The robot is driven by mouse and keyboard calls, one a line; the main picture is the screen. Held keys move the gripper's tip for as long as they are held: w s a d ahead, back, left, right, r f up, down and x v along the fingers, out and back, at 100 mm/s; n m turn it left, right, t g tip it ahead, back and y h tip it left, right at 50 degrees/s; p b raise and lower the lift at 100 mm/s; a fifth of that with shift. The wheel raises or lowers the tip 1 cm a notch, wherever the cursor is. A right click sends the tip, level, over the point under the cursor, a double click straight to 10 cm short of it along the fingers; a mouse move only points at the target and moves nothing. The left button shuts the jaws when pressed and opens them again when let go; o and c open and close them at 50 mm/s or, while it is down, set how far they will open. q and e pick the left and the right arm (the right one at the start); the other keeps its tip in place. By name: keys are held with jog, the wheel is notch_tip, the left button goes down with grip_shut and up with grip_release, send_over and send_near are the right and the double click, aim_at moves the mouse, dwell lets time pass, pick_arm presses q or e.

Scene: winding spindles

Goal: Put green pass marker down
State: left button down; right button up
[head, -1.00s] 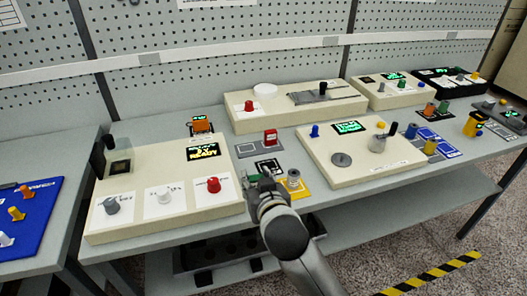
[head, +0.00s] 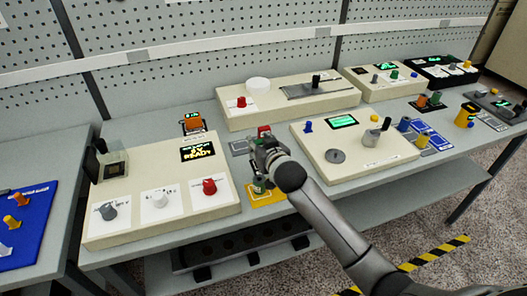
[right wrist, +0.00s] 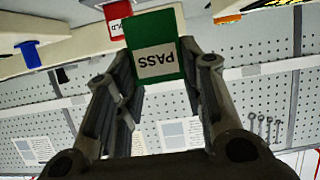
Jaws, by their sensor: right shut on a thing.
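My right gripper (head: 262,152) is shut on the green pass marker (right wrist: 154,46), a green block with a white label reading PASS. The marker sits between the fingertips in the right wrist view. In the head view the gripper is over the work table, between the two front cream consoles, and hides the marker. Whether the marker touches the table cannot be told. A red marker (head: 264,130) stands just behind the gripper, and it also shows in the right wrist view (right wrist: 115,14). My left gripper is not in view.
A yellow mat (head: 266,199) with a small spool-like part (head: 261,186) lies in front of the gripper. The left console (head: 120,228) and right console (head: 375,168) flank it closely. A longer console (head: 290,110) stands behind.

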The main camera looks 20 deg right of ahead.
jog(key=shift+w+d+f, duration=0.25)
jog(key=shift+d+f, duration=0.1)
jog(key=shift+f, duration=0.15)
jog(key=shift+w+d+f, duration=0.25)
jog(key=shift+d+f, duration=0.05)
jog(key=shift+f, duration=0.15)
notch_tip(320, 180, down, 2)
jog(key=shift+f+p, duration=0.1)
jog(key=shift+p, duration=0.35)
jog(key=shift+f, duration=0.5)
jog(key=shift+f, duration=0.1)
jog(key=o, duration=0.9)
